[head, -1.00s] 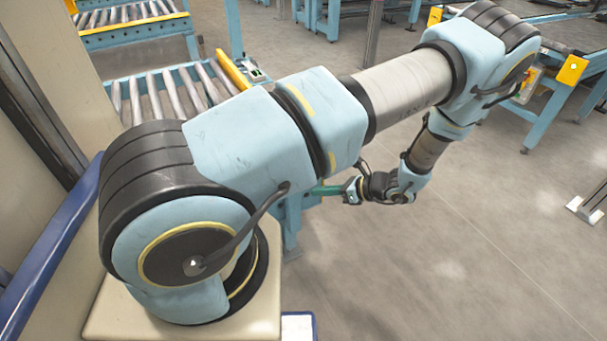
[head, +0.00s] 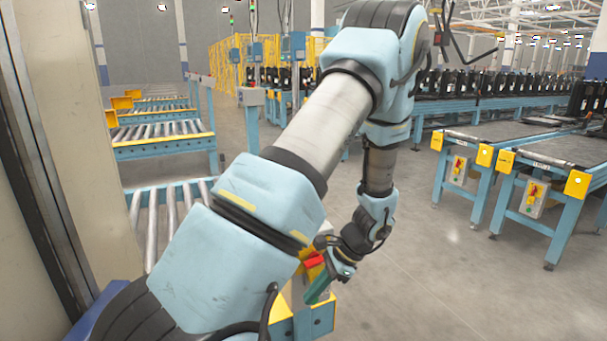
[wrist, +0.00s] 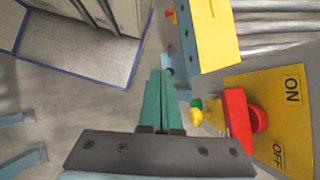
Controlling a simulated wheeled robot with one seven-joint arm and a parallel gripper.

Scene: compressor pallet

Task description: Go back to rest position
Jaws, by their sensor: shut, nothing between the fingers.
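My gripper (head: 318,289) hangs at the end of my folded arm, low in the middle of the head view, beside the end of a roller conveyor. In the wrist view my gripper's green fingers (wrist: 163,92) are pressed together with nothing between them. Just right of them in the wrist view is a yellow switch box (wrist: 268,112) with a red knob (wrist: 240,115) and ON and OFF lettering. The red knob also shows behind my gripper in the head view (head: 314,260). I cannot tell the exact gap between gripper and box.
Roller conveyors (head: 165,141) stand at the left. Blue-legged conveyor tables (head: 545,150) with yellow switch boxes stand at the right. A long line of black compressors (head: 480,84) runs across the back. The grey floor (head: 440,270) right of my arm is clear.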

